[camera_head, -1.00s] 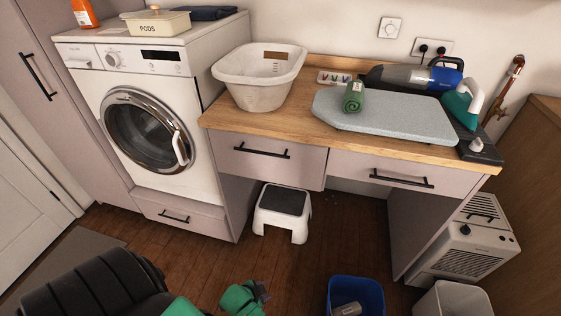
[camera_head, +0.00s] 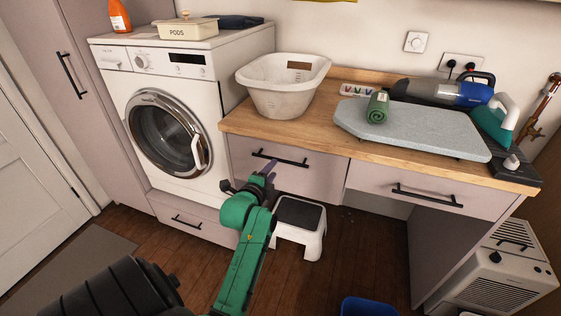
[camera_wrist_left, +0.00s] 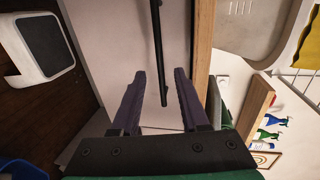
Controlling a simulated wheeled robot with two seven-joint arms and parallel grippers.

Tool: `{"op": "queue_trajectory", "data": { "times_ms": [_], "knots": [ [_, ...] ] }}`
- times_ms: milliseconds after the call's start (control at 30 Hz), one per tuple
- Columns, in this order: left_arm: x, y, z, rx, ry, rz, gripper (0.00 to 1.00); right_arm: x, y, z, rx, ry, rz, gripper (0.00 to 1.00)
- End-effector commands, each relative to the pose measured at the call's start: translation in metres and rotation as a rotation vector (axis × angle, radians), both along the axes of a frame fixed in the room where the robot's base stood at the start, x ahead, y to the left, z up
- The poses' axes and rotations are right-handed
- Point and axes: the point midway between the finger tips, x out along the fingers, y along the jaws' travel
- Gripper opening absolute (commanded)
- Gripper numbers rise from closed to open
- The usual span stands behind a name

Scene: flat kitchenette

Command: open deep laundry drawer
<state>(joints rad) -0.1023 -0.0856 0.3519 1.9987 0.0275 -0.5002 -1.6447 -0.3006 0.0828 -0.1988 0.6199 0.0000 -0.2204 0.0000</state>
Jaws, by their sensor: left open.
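The deep laundry drawer (camera_head: 310,178) is the pale front under the left part of the wooden counter, and it is closed. Its black bar handle (camera_head: 280,158) runs across its upper part. My left gripper (camera_head: 268,170) is in front of this drawer, just below the handle in the head view. In the left wrist view my left gripper (camera_wrist_left: 160,76) is open, its two purple fingers apart. The handle (camera_wrist_left: 158,50) shows between the finger lines there; I cannot tell whether they touch it. My right gripper is not in view.
A white step stool (camera_head: 300,226) stands on the floor below the drawer, close to my left arm. A washing machine (camera_head: 172,130) is to the left. A second closed drawer (camera_head: 430,190) is to the right. A laundry basket (camera_head: 282,90) stands on the counter above.

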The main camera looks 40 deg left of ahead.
Motion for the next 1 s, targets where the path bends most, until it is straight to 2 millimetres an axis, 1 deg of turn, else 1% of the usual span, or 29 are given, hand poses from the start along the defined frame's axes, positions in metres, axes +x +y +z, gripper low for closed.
{"op": "queue_trajectory", "data": {
  "times_ms": [33,100,200,300,433,633,667,700,767,1000],
  "knots": [
    [0.014,0.004,-0.002,-0.002,-0.003,0.001,0.45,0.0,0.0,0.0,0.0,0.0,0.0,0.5],
    [0.032,0.011,-0.005,-0.003,-0.004,0.001,0.45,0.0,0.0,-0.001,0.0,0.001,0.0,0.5],
    [0.053,0.018,-0.01,-0.004,-0.002,0.0,0.45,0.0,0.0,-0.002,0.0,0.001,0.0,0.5],
    [0.067,0.023,-0.015,-0.002,-0.002,0.001,0.45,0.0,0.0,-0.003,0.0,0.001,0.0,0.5],
    [0.075,0.026,-0.016,-0.001,0.0,-0.001,0.45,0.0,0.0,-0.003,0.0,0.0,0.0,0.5],
    [0.075,0.026,-0.016,-0.001,0.0,-0.001,0.45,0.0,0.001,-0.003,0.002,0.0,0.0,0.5],
    [0.075,0.026,-0.016,-0.001,0.0,-0.001,0.37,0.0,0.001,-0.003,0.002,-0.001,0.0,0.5],
    [0.075,0.026,-0.016,-0.001,0.0,-0.001,0.22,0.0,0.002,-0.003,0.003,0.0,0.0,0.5],
    [0.075,0.026,-0.017,-0.001,0.0,-0.001,0.0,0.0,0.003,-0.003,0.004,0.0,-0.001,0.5],
    [0.075,0.026,-0.017,-0.001,0.001,-0.001,0.0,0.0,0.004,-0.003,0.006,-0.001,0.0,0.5]
  ]
}}
